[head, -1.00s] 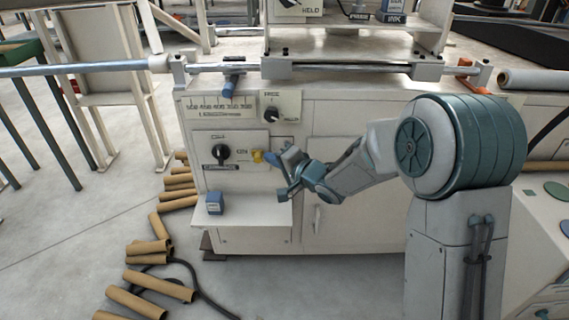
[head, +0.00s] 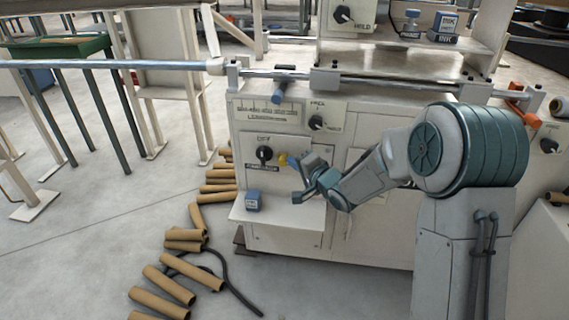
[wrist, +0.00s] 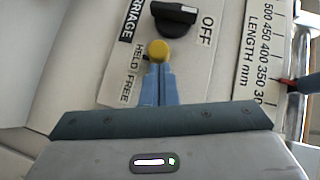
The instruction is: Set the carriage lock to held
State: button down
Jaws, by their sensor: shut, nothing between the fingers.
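The carriage lock is a small lever with a yellow ball end (wrist: 158,50), on the light panel beside the words HELD and FREE in the wrist view. The ball sits nearer HELD than FREE. In the head view it is a small yellow spot (head: 282,159) right of the black OFF knob (head: 264,153). My gripper (wrist: 159,68) is shut and empty, its blue fingertips right at the yellow ball and covering part of the lever; I cannot tell whether they touch. In the head view my gripper (head: 293,163) is close in front of the panel.
A black knob (wrist: 174,18) stands beside the lever. A length scale (wrist: 262,55) is to its right. Below the panel, a blue box (head: 253,201) sits on a ledge (head: 285,213). Cardboard tubes (head: 167,284) and a dark cable lie on the floor at left.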

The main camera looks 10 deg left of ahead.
jog(key=shift+a, duration=0.2)
jog(key=w+d+p+v, duration=0.2)
jog(key=p+v, duration=0.4)
jog(key=v, duration=0.7)
jog(key=shift+w+r, duration=0.15)
jog(key=shift+r, duration=0.1)
